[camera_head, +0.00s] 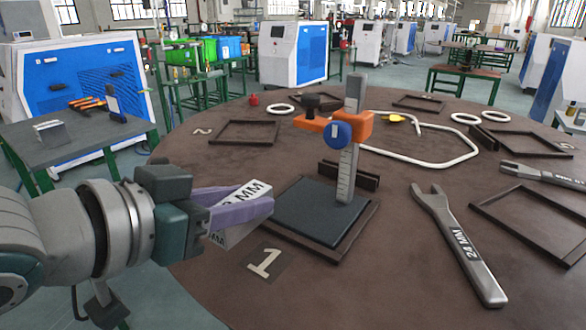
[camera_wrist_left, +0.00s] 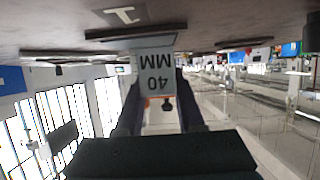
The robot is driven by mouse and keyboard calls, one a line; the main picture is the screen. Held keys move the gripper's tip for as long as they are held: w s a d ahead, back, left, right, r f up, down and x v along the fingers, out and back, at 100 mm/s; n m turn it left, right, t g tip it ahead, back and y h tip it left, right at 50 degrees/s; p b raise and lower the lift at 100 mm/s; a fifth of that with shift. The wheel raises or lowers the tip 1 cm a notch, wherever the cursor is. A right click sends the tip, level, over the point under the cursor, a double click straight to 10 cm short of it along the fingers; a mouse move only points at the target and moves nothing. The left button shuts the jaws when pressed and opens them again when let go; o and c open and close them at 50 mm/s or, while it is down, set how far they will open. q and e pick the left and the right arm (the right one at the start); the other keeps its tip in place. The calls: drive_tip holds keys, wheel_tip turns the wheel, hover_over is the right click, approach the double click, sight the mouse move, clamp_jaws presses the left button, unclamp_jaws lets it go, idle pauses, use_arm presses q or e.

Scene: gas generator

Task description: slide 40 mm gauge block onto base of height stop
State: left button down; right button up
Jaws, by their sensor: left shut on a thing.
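My left gripper (camera_head: 232,207) is shut on the 40 mm gauge block (camera_head: 238,225), a pale block with dark "MM" lettering. In the left wrist view the block (camera_wrist_left: 157,72) reads "40 MM" upside down between the fingers. The block is held just left of the height stop, apparently above the table's left edge. The height stop has a flat dark base (camera_head: 318,212), an upright scaled post (camera_head: 348,178) and an orange slide (camera_head: 350,128) with a blue knob. No block stands on the visible part of the base. My right gripper is not in view.
The base sits within a dark frame (camera_head: 345,250) beside the "1" label (camera_head: 265,263). A 24 mm wrench (camera_head: 458,245) lies to the right. Other empty frames, white rings and a bent white tube (camera_head: 440,163) lie farther back. The front middle of the table is clear.

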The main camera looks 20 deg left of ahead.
sight(296, 201)
use_arm(q)
drive_tip(key=shift+r, duration=0.1)
drive_tip(key=b+x, duration=0.1)
drive_tip(key=x, duration=0.1)
drive_tip(key=f+b+x, duration=0.1)
drive_tip(key=x, duration=0.1)
drive_tip(key=shift+w+f, duration=0.1)
drive_tip(key=w, duration=0.1)
drive_tip(key=w+d+b, duration=0.1)
drive_tip(key=w, duration=0.2)
drive_tip(key=shift+w+d+b, duration=0.15)
drive_tip(key=shift+d+b, duration=0.15)
drive_tip(key=shift+d, duration=0.05)
drive_tip(key=shift+w+d+b, duration=0.2)
drive_tip(key=shift+w+b, duration=0.05)
drive_tip(key=shift+w, duration=0.35)
drive_tip(key=shift+w+d+b, duration=0.2)
drive_tip(key=shift+w+b, duration=0.05)
drive_tip(key=shift+w, duration=0.3)
drive_tip(key=shift+f, duration=0.1)
drive_tip(key=shift+c, duration=2.2)
unclamp_jaws()
drive_tip(key=shift+f, duration=0.1)
